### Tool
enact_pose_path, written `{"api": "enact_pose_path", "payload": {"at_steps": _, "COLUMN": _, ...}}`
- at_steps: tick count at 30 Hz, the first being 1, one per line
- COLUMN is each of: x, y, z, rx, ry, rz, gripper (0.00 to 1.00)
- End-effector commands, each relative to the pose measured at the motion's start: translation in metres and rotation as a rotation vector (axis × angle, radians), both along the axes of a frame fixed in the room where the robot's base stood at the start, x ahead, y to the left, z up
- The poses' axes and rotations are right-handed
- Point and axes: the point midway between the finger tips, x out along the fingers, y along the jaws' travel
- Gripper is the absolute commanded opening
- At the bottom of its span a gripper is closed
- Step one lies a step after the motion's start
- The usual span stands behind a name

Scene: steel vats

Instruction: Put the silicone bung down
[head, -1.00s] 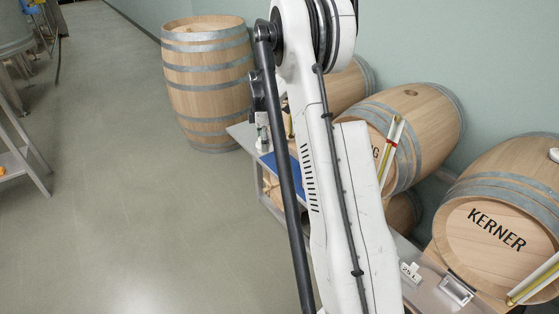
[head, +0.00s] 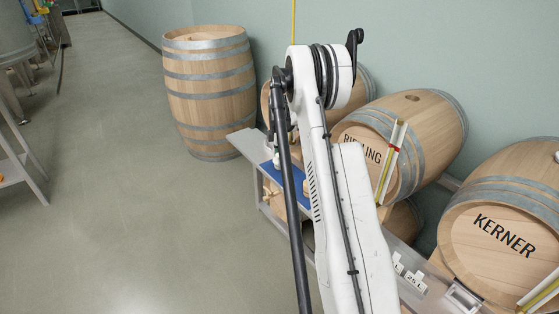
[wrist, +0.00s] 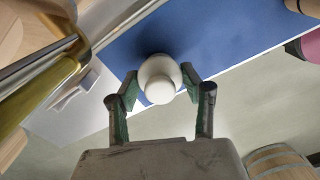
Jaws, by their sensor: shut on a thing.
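The silicone bung (wrist: 160,78) is a pale, off-white rounded plug with a narrower end facing the wrist camera. My gripper (wrist: 159,88) is shut on it, one finger on each side. Behind the bung is a blue mat (wrist: 222,32) with a dark shadow beside the bung. I cannot tell whether the bung touches the mat. In the head view the blue mat (head: 268,169) lies on the steel bench, partly hidden by my arm. The gripper is not clearly visible there.
Lying barrels, including the Kerner barrel (head: 500,235), stand along the right wall. An upright barrel (head: 210,90) stands behind the bench (head: 241,141). In the wrist view a pink object (wrist: 306,46) sits at the mat's right, and a brass-coloured tube (wrist: 50,82) is close at left.

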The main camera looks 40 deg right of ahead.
Motion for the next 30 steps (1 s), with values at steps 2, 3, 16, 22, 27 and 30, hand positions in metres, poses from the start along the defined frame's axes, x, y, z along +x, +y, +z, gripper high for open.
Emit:
{"api": "enact_pose_path", "payload": {"at_steps": 2, "x": 0.000, "y": 0.000, "z": 0.000, "rx": 0.000, "ry": 0.000, "rz": 0.000, "gripper": 0.10}}
{"api": "enact_pose_path", "payload": {"at_steps": 3, "x": 0.000, "y": 0.000, "z": 0.000, "rx": 0.000, "ry": 0.000, "rz": 0.000, "gripper": 0.10}}
{"api": "enact_pose_path", "payload": {"at_steps": 16, "x": 0.000, "y": 0.000, "z": -0.003, "rx": 0.000, "ry": 0.000, "rz": 0.000, "gripper": 0.62}}
{"api": "enact_pose_path", "payload": {"at_steps": 22, "x": 0.000, "y": 0.000, "z": -0.002, "rx": 0.000, "ry": 0.000, "rz": 0.000, "gripper": 0.62}}
{"api": "enact_pose_path", "payload": {"at_steps": 27, "x": 0.000, "y": 0.000, "z": 0.006, "rx": 0.000, "ry": 0.000, "rz": 0.000, "gripper": 0.62}}
{"api": "enact_pose_path", "payload": {"at_steps": 30, "x": 0.000, "y": 0.000, "z": 0.021, "rx": 0.000, "ry": 0.000, "rz": 0.000, "gripper": 0.62}}
